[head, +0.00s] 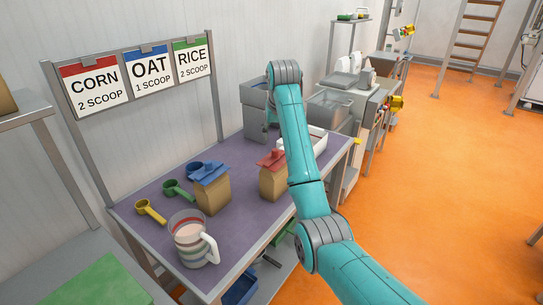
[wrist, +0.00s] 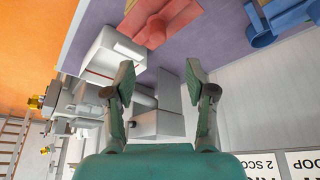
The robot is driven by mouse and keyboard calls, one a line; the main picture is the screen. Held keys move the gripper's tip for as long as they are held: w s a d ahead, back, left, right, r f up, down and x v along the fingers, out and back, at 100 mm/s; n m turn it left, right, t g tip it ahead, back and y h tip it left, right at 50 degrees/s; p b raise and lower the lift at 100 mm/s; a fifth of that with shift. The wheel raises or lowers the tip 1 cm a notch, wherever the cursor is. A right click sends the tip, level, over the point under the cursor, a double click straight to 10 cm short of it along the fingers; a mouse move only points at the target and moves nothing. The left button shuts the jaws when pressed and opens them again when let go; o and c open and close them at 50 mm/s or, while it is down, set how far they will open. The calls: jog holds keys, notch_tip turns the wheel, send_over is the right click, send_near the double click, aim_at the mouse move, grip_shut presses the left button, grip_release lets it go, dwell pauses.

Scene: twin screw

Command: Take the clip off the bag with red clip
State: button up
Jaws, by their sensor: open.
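The brown paper bag with the red clip (head: 272,184) stands upright on the purple-topped table, partly beside my arm. Its red clip (head: 271,158) sits across the bag's top. In the wrist view the red clip (wrist: 155,27) shows at the top edge, beyond my fingertips and apart from them. My gripper (wrist: 160,78) is open, with nothing between its two green-padded fingers. In the head view I cannot make out my gripper's fingers.
A bag with a blue clip (head: 212,194) stands to the left. Yellow (head: 150,210), green and blue scoops lie near it. A clear measuring jug (head: 192,240) stands at the front. A white tray (head: 316,142) and a grey machine (head: 254,95) are at the far end.

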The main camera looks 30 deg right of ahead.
aim_at(275, 150)
jog(key=x, duration=0.4)
jog(key=shift+x, duration=2.65)
jog(key=shift+s+d, duration=0.1)
jog(key=shift+s, duration=0.1)
grip_shut()
